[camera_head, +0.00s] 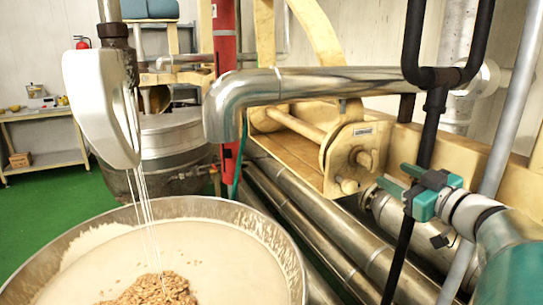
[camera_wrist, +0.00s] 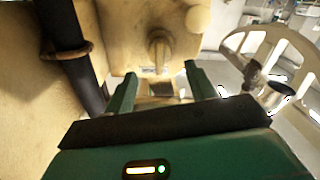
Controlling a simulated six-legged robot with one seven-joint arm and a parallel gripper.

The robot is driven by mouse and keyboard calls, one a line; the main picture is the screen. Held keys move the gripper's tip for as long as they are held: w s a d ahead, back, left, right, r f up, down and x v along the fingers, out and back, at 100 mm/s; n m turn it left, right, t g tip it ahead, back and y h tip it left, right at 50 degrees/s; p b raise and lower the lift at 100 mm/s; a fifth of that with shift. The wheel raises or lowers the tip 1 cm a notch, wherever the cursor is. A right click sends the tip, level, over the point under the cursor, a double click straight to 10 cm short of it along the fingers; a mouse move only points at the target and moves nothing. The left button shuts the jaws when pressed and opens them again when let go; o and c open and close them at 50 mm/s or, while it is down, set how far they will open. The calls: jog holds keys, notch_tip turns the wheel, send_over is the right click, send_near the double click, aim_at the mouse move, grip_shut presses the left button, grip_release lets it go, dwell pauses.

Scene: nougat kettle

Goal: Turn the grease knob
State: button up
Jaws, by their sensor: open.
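I cannot tell for certain which one is the grease knob. My gripper (camera_head: 396,177) is open and empty, to the right of both knobs, its teal fingers pointing toward the housing. In the wrist view, a cream round-ended knob (camera_wrist: 159,44) sits on the housing face beyond the fingertips. My gripper (camera_wrist: 161,76) has its fingers spread on either side below it, not touching it.
A black vertical pipe (camera_head: 432,115) stands close to my gripper; a dark pipe (camera_wrist: 70,55) also shows in the wrist view. A large steel pipe (camera_head: 310,82) crosses above the housing. A kettle of pale mix (camera_head: 280,225) stands at front left. Long steel pipes (camera_head: 320,225) run below.

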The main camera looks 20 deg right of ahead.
aim_at(376, 165)
jog(key=w, duration=0.9)
jog(key=shift+w+a, duration=0.1)
jog(key=shift+w, duration=0.3)
jog(key=c, duration=1)
jog(key=shift+o, duration=0.2)
